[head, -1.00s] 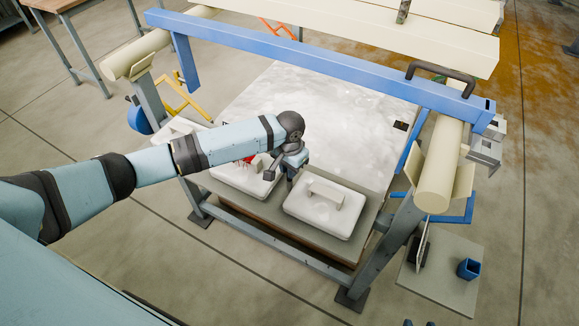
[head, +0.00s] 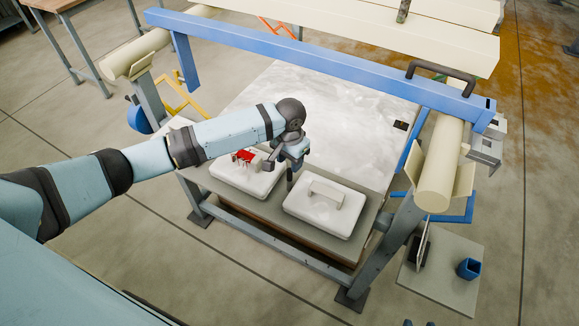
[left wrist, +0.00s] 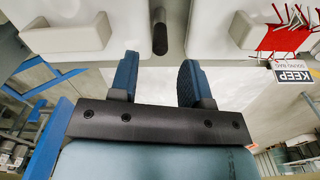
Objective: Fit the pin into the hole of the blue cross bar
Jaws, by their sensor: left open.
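The blue cross bar (head: 320,62) spans the frame high across the head view; I cannot make out its hole. A dark, rod-like piece, likely the pin (left wrist: 160,31), stands between two white cases in the left wrist view. In the head view the same dark piece (head: 290,178) shows just below my left gripper (head: 285,160). My left gripper's two blue fingers (left wrist: 158,64) are apart with nothing between them, and the pin lies just beyond their tips.
The left white case (head: 247,181) carries a red part (head: 245,156); the right case (head: 325,212) has a raised handle. Both sit on a grey table. A cream roller (head: 440,165) and a blue cup (head: 469,268) are at the right. Floor at the front left is clear.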

